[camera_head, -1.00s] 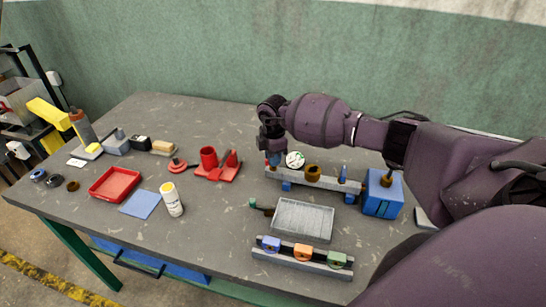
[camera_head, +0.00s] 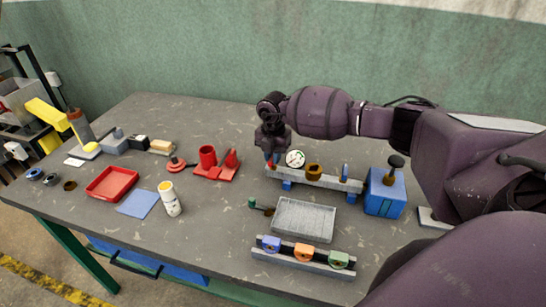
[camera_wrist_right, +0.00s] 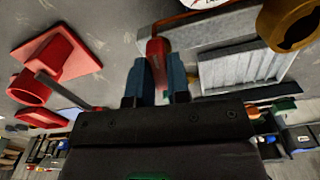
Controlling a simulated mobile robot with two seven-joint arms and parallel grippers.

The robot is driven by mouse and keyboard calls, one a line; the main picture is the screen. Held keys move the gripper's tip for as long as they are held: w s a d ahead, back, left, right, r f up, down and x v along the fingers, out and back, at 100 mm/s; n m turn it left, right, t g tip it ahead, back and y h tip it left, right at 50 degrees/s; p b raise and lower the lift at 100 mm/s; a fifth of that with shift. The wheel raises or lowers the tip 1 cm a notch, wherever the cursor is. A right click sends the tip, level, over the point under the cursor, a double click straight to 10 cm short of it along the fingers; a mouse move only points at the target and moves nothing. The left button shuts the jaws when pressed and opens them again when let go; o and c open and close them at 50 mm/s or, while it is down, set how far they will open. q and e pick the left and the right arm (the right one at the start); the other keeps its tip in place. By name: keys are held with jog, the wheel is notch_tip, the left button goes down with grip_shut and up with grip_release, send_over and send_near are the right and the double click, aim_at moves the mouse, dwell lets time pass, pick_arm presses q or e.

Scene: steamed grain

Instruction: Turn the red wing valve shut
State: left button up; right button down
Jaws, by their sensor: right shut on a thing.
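The red wing valve (camera_head: 271,166) sits at the left end of a grey rail (camera_head: 325,182) in the head view, mostly hidden by my right gripper (camera_head: 272,156). In the right wrist view the red valve wing (camera_wrist_right: 157,48) stands between the two blue-grey fingertips of my right gripper (camera_wrist_right: 160,75). The fingers are shut on it, one on each side. A round white gauge (camera_head: 295,159) and a brass ring-shaped fitting (camera_head: 313,171) sit along the rail to its right. My left gripper is not in view.
A blue box with a black knob (camera_head: 385,194) stands at the rail's right end. A grey tray (camera_head: 304,220) and a rail with coloured blocks (camera_head: 303,259) lie in front. A red stand (camera_head: 217,170) is to the left. The back of the table is clear.

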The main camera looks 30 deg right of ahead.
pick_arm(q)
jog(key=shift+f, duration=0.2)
pick_arm(e)
jog(key=shift+n, duration=0.6)
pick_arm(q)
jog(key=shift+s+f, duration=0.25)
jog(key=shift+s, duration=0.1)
pick_arm(e)
jog(key=shift+n, duration=0.3)
jog(key=c, duration=1.1)
grip_release()
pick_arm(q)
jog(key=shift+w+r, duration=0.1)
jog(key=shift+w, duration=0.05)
pick_arm(e)
jog(key=shift+r, duration=0.3)
pick_arm(q)
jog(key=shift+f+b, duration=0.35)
jog(key=shift+b, duration=0.05)
pick_arm(e)
jog(key=shift+r, duration=5.15)
